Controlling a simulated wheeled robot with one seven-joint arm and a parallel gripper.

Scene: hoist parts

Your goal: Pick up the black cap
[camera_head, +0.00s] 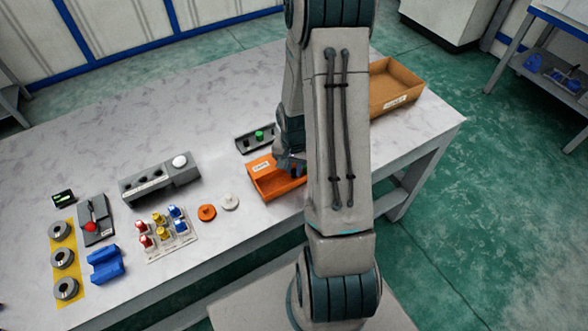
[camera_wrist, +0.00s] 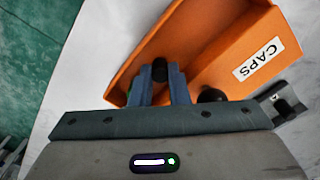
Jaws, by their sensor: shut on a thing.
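A small black cap (camera_wrist: 159,69) sits between the fingertips of my gripper (camera_wrist: 160,80) in the wrist view. The blue fingers are shut on it. The gripper is over the orange caps box (camera_wrist: 205,28), which has a white "CAPS" label. In the head view my gripper (camera_head: 291,165) is at the orange box (camera_head: 268,192), and my arm hides part of the box and the held cap. A second dark round thing (camera_wrist: 212,95) shows by the box, partly hidden by my gripper body.
A dark grey tray (camera_head: 246,146) with a green piece (camera_head: 259,135) lies just behind the orange box. A brown bin (camera_head: 410,88) stands at the right. An orange disc (camera_head: 207,212) and a white disc (camera_head: 230,201) lie left of the box. The back of the table is clear.

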